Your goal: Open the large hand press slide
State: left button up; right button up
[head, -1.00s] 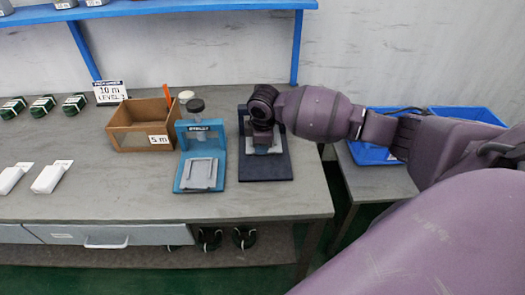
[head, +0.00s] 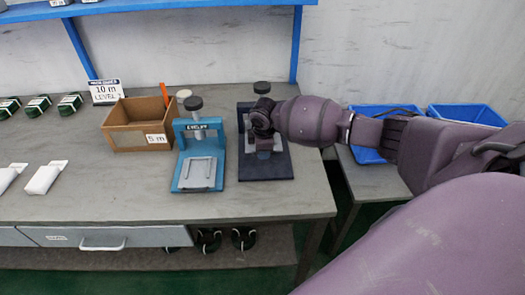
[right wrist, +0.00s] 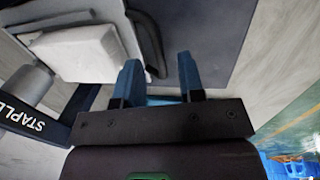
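The dark navy hand press (head: 266,172) stands at the right end of the bench, with a black knob (head: 262,87) on top. Its lettered frame (right wrist: 28,118) shows at the left of the right wrist view. Its grey slide plate (right wrist: 95,68) carries a pale block (right wrist: 75,45). A dark curved handle (right wrist: 148,40) lies beside the plate. My right gripper (right wrist: 160,72) is open over the press base, with its two blue fingers apart and the handle's end between or just beyond them. I cannot tell whether they touch it. My left gripper is not in view.
A smaller-looking blue press (head: 201,160) stands just left of the navy one. A wooden box (head: 138,125) marked 5 m is further left. White packets (head: 42,178) and green-black coils (head: 70,104) lie at the left. Blue bins (head: 465,115) stand on the right-hand table.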

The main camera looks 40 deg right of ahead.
jog(key=shift+f, duration=0.35)
grip_shut()
